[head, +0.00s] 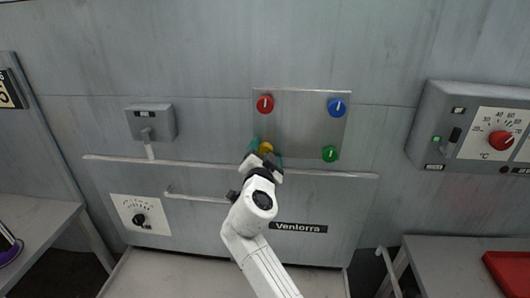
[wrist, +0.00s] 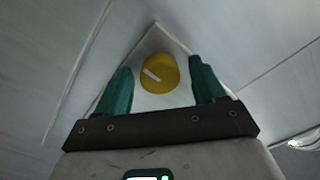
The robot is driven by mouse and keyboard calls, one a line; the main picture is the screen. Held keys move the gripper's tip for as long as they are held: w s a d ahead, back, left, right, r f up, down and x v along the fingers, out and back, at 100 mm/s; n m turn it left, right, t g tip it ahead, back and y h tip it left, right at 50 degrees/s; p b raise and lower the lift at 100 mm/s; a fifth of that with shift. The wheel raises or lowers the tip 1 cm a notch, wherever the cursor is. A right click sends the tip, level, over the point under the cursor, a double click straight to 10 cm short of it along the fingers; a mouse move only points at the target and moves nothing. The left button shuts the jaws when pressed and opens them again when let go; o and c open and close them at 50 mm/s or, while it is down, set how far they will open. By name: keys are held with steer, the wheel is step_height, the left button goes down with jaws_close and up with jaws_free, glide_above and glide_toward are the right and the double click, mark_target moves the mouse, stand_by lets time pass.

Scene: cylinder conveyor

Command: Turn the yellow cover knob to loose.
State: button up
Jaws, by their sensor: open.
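The yellow cover knob (head: 266,147) sits at the lower left corner of a metal plate (head: 297,125) on the wall, partly hidden by my gripper in the head view. In the wrist view the yellow knob (wrist: 159,74) shows whole, with a pale pointer line slanting from upper left toward its middle. My gripper (wrist: 160,85) is open, with one teal finger to each side of the knob. Clear gaps show between the fingers and the knob in this view. How far the fingertips are from the plate I cannot tell.
The plate also bears a red knob (head: 265,104), a blue knob (head: 336,107) and a green knob (head: 329,154). A rail (head: 330,174) and a handle (head: 196,197) lie below. A control box (head: 474,130) with a red dial is at the right.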

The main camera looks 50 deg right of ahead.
steer(key=shift+c, duration=0.4)
steer(key=c, duration=1)
